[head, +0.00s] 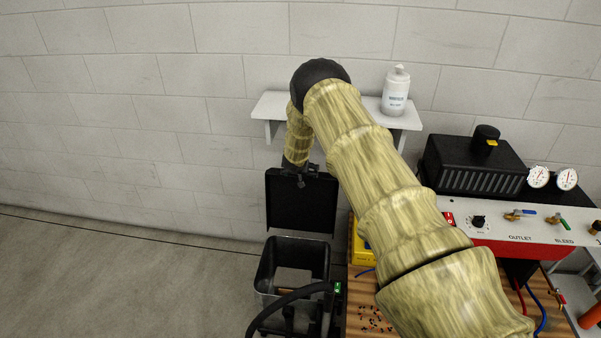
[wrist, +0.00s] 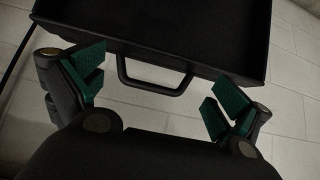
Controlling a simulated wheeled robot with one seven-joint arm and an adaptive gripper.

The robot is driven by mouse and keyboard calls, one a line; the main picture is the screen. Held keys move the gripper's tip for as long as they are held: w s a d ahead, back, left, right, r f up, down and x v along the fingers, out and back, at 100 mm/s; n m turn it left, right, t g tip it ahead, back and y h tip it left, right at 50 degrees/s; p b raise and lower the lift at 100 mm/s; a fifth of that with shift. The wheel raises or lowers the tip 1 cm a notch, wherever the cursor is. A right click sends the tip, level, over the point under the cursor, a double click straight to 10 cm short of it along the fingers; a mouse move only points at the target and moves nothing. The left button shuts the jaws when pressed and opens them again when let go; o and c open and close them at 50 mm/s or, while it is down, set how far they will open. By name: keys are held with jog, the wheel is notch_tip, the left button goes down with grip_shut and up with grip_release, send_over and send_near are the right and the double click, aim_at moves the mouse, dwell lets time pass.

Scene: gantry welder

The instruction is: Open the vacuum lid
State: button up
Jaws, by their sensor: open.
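The vacuum lid (head: 301,203) is a black, shallow, tray-like panel. In the head view it stands roughly upright above the back of the dark vacuum bin (head: 262,289), whose top is open. In the wrist view the lid (wrist: 190,30) fills the top, and its black loop handle (wrist: 155,88) hangs from the near edge. My gripper (wrist: 160,83) is open, with green finger pads on either side of the handle. Neither pad visibly touches the handle. In the head view my gripper (head: 304,177) is small and dark at the lid's top edge, so its fingers are hard to make out.
A black hose (head: 280,304) curves in front of the bin. A wooden bench (head: 365,312) and a control panel with gauges (head: 540,234) stand at right. A wall shelf (head: 270,105) holds a white bottle (head: 396,92). The floor at left is clear.

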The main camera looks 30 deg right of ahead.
jog(key=v, duration=1.2)
dwell(0.3)
